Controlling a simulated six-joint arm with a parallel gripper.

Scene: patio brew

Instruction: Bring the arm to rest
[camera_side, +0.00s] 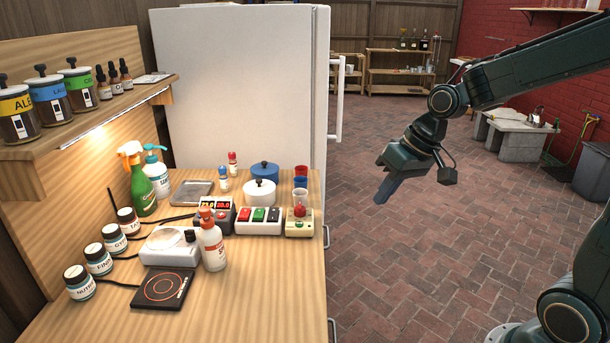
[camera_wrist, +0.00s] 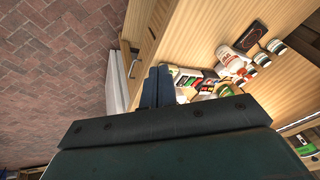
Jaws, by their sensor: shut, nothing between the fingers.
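My gripper (camera_side: 384,190) hangs in the air to the right of the wooden bench (camera_side: 260,290), over the brick floor. Its fingers point down and a little left, pressed together with nothing between them. The wrist view shows the closed dark fingers (camera_wrist: 157,86) from behind, with the bench top (camera_wrist: 200,35) beyond them. My gripper is apart from the bench and touches nothing.
A white fridge (camera_side: 240,80) stands behind. Open brick floor (camera_side: 400,270) lies below my arm.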

